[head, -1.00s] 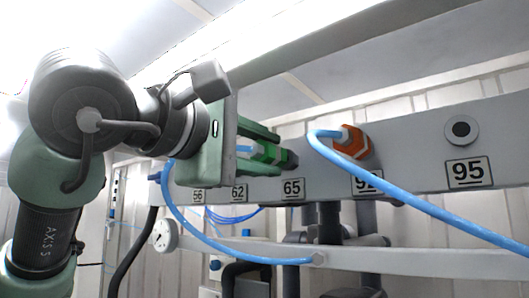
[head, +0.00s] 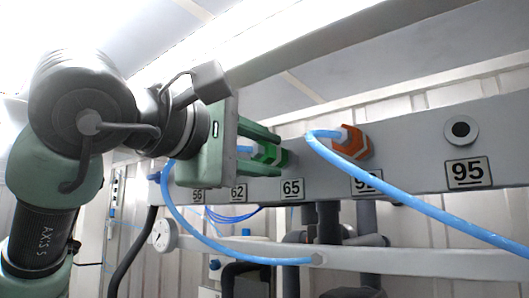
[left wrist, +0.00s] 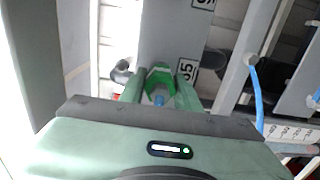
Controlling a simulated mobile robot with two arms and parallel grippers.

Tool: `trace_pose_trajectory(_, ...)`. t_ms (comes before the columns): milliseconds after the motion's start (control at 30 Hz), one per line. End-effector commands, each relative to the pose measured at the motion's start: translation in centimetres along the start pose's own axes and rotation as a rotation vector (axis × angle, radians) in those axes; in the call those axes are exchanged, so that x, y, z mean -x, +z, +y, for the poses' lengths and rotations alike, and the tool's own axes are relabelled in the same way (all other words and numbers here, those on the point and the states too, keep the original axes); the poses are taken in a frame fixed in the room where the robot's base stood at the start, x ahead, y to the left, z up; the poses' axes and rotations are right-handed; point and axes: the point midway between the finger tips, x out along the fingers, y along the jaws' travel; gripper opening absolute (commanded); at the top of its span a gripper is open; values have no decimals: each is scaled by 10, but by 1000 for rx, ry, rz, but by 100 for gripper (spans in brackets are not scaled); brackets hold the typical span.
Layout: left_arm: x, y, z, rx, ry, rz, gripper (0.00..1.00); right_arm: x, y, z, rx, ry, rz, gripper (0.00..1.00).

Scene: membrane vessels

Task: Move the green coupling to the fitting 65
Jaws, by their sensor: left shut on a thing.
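The green coupling (head: 281,157) sits against the grey panel just above the label 65 (head: 291,189). A blue hose runs from its back, through my left gripper, and hangs below. My left gripper (head: 268,154) is shut on the coupling, with one finger on each side. In the left wrist view the coupling (left wrist: 160,74) lies between the fingers, beside the label 65 (left wrist: 187,70). The coupling hides the fitting 65, so I cannot tell how deeply it is seated. My right gripper is in neither view.
An orange coupling (head: 352,142) with a blue hose (head: 400,201) sits to the right, and its hose crosses the lower right. The fitting 95 (head: 461,130) is bare. A grey rail (head: 400,259) and dark pipes run below the panel. A gauge (head: 164,235) is at lower left.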

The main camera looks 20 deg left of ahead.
Motion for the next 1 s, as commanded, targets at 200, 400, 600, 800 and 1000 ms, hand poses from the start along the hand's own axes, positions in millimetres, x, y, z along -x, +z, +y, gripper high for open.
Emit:
trace_pose_trajectory(200,0,0,0,0,1,0,0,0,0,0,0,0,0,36)
trace_pose_trajectory(400,-2,0,0,-1,1,0,0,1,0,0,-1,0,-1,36)
trace_pose_trajectory(600,-6,0,1,-1,1,0,0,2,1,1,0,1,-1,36)
trace_pose_trajectory(800,-10,0,0,-1,0,0,0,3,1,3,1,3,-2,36)
trace_pose_trajectory(1000,-12,0,0,-1,1,0,57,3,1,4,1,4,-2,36)
